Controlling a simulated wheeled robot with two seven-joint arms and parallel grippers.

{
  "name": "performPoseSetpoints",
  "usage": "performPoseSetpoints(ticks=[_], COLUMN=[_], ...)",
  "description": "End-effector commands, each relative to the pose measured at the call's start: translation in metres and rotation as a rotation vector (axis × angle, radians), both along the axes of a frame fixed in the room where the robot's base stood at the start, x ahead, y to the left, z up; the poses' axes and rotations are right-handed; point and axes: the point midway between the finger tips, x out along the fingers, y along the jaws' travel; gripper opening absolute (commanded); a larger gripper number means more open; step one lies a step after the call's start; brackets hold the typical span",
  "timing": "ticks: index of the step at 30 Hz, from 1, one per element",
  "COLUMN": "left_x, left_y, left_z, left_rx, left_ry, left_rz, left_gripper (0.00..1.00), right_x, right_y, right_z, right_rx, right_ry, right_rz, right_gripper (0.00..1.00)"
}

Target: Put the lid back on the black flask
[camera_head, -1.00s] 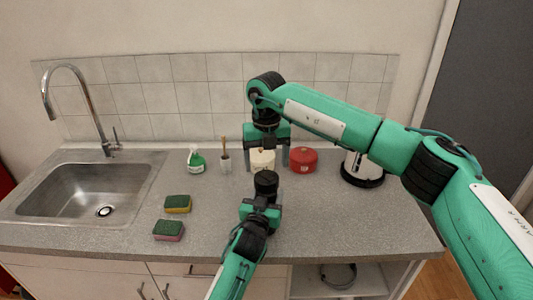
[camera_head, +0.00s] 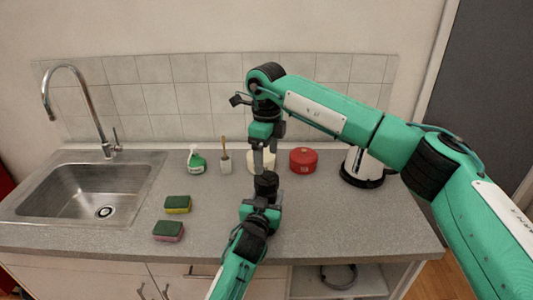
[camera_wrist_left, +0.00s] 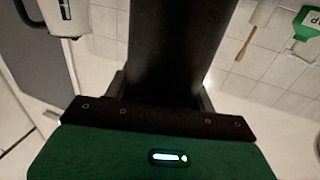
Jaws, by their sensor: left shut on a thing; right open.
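The black flask (camera_head: 266,184) is upright in my left gripper (camera_head: 260,207), which is shut on it above the front half of the counter. In the left wrist view the flask (camera_wrist_left: 172,50) is a wide dark cylinder filling the middle, its top out of frame. My right gripper (camera_head: 265,161) points down just above and behind the flask top in the picture. Its fingers are open, and I see nothing clearly between them. I cannot make out the lid as a separate thing; whether it sits on the flask is unclear.
A cream tin (camera_head: 254,158) stands partly hidden behind the right fingers, with a red tin (camera_head: 303,161) and a kettle (camera_head: 361,167) to the right. A green-white spray bottle (camera_head: 196,160), a brush holder (camera_head: 225,163), two sponges (camera_head: 177,204) and a sink (camera_head: 83,192) are left. The right front counter is clear.

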Motion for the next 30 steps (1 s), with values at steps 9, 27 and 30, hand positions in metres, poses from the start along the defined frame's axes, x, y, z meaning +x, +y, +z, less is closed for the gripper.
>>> performPoseSetpoints(ticks=[9, 27, 30], left_x=[0.000, 0.000, 0.000], left_y=[0.000, 0.000, 0.000], left_z=[0.000, 0.000, 0.000], left_rx=[0.001, 0.000, 0.000], left_ry=[0.000, 0.000, 0.000], left_rz=[0.000, 0.000, 0.000], left_gripper=[0.00, 0.00, 0.00], right_x=[0.000, 0.000, 0.000], right_y=[0.000, 0.000, 0.000], right_z=[-0.010, -0.080, -0.081], right_rx=[0.000, -0.001, 0.000], right_ry=[0.002, 0.001, 0.000], right_rz=[-0.002, -0.003, -0.003], right_gripper=[0.79, 0.79, 0.79])
